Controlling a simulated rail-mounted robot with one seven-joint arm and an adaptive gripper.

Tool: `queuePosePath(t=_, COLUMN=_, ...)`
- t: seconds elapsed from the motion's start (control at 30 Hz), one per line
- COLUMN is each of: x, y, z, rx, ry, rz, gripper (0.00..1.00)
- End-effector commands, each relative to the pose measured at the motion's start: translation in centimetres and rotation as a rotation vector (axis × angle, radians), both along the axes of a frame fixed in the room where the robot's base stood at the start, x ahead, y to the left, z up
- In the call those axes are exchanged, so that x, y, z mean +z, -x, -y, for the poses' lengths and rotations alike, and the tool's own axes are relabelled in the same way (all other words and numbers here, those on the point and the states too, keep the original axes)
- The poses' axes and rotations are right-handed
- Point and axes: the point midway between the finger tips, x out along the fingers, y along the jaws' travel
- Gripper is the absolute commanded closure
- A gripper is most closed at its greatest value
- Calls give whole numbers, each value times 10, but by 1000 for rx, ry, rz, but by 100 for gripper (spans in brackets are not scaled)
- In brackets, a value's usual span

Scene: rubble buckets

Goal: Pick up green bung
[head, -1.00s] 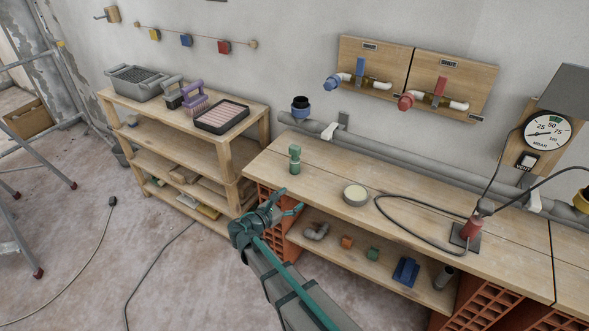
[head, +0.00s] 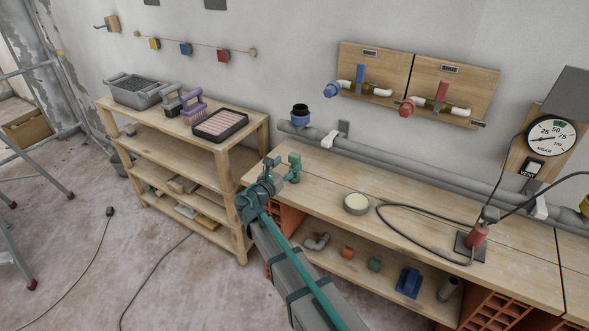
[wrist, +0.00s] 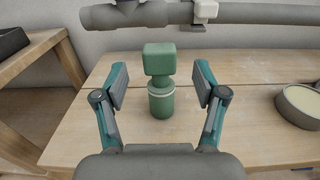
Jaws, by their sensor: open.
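The green bung (wrist: 161,84) stands upright on the wooden bench, with a square green head above a round green body. In the wrist view it sits between the two open fingers of my gripper (wrist: 161,90), with a visible gap on each side. In the head view the green bung (head: 295,164) shows at the left end of the bench, its lower part partly hidden by my gripper (head: 284,177). My gripper is open and holds nothing.
A round tin (head: 356,202) stands to the right on the bench (head: 420,230), with a black cable loop beyond it. A grey pipe (head: 390,160) runs along the wall behind. A wooden shelf (head: 255,130) with brushes and a tray stands to the left.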

Motion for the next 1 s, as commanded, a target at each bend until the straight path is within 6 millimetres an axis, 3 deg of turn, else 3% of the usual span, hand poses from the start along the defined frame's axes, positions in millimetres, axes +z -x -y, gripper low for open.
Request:
queuePosePath(t=0.4, x=-1, y=-43, z=19, rx=-2, ry=0, rz=0, gripper=29)
queuePosePath(t=0.67, x=-2, y=-46, z=21, rx=0, ry=0, rz=0, gripper=29)
queuePosePath(t=1.0, x=-2, y=-46, z=21, rx=-1, ry=-1, rz=0, gripper=82)
